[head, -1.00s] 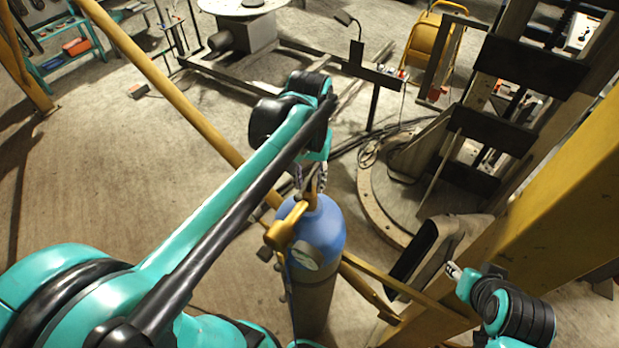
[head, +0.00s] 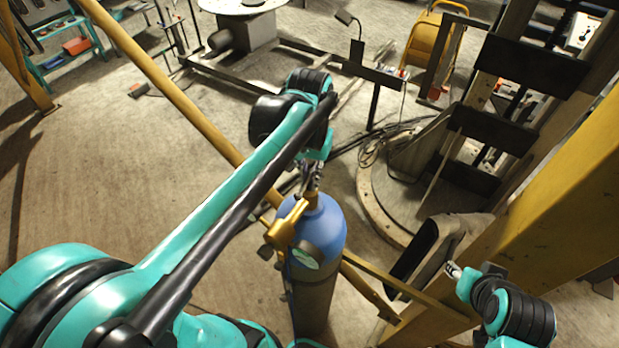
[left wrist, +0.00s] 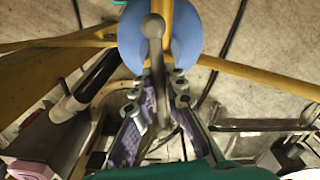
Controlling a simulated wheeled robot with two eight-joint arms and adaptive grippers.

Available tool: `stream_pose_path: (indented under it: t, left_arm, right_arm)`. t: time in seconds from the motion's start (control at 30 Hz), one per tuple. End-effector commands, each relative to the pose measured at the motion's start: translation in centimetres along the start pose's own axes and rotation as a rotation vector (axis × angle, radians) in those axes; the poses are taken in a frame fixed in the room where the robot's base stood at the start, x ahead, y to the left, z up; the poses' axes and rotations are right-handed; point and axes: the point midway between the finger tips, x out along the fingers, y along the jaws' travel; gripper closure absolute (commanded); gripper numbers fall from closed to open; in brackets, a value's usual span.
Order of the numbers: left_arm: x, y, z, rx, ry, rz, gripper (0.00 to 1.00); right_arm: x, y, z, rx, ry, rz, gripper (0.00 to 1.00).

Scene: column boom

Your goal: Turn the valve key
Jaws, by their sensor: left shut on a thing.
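The valve key (left wrist: 153,28) is a grey metal piece with a rounded end, above the blue top of a gas cylinder (head: 323,226). In the left wrist view its shank runs down between the fingers of my left gripper (left wrist: 163,84). In the head view my left gripper (head: 313,180) is just above the brass valve (head: 285,228) on the cylinder. It is shut on the key, whose gripped part is mostly hidden there. The cylinder stands upright. My right gripper (head: 453,270) is at the lower right, away from the cylinder; its finger opening is too small to judge.
A yellow rail (head: 165,85) runs diagonally behind the cylinder. A thick yellow beam (head: 560,190) rises at the right. Cables (head: 390,138) lie on the floor behind. Open floor (head: 110,170) lies to the left.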

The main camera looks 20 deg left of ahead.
Motion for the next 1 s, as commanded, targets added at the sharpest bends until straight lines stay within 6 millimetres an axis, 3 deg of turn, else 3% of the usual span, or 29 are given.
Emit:
stream_pose_path:
  t: [0.93, 0.97, 1.0]
  left_arm:
    - [-0.08, -0.02, -0.06, -0.001, 0.001, 0.000, 1.00]
    - [-0.08, -0.02, -0.06, -0.001, 0.001, 0.000, 0.83]
    - [-0.08, -0.02, -0.05, -0.001, 0.001, 0.000, 0.73]
  right_arm:
    - [-0.02, 0.00, -0.02, 0.000, 0.000, 0.000, 0.60]
    - [-0.02, 0.00, -0.02, 0.000, 0.000, 0.000, 0.60]
    - [-0.02, 0.00, -0.01, 0.000, 0.000, 0.000, 0.60]
